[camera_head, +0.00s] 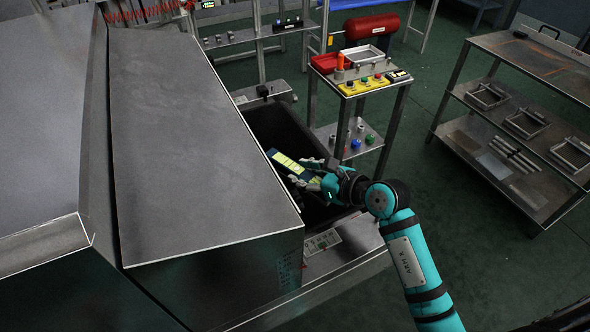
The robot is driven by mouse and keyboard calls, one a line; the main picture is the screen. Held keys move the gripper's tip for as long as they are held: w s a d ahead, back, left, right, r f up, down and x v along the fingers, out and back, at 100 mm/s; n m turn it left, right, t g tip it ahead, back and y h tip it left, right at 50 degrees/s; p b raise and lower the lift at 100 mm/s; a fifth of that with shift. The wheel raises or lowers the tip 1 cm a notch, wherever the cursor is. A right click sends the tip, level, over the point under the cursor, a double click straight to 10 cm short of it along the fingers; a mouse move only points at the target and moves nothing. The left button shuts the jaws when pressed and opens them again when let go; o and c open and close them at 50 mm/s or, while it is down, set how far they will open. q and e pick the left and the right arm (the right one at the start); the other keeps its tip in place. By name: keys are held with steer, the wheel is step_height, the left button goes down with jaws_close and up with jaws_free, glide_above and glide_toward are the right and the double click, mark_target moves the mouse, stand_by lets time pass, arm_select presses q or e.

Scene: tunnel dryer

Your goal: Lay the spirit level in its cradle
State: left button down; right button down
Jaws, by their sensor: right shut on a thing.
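The spirit level (287,163) looks like a dark blue bar with pale yellow-green patches. It is held tilted above a dark open bin or trough (262,122) beside the big metal housing. My right gripper (308,176) is shut on its lower right part, and the fingers hide some of it. My right arm reaches in from the lower right. I cannot make out the cradle for certain. My left gripper is not in view.
The metal housing (185,140) fills the left side, its edge close to the level. A small cart (365,80) with a yellow button box (361,84) and red tray (326,62) stands behind. A metal shelf rack (535,75) stands at right. Green floor (420,50) lies between.

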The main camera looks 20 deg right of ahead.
mark_target(296, 163)
steer(key=w, duration=0.4)
steer(key=shift+w+a+f, duration=0.2)
steer(key=shift+a, duration=0.15)
steer(key=shift+f, duration=1.65)
steer(key=shift+f, duration=0.15)
steer(key=c, duration=1.3)
jaws_free()
steer(key=shift+s+f, duration=0.1)
steer(key=o, duration=0.4)
steer(key=shift+c, duration=0.2)
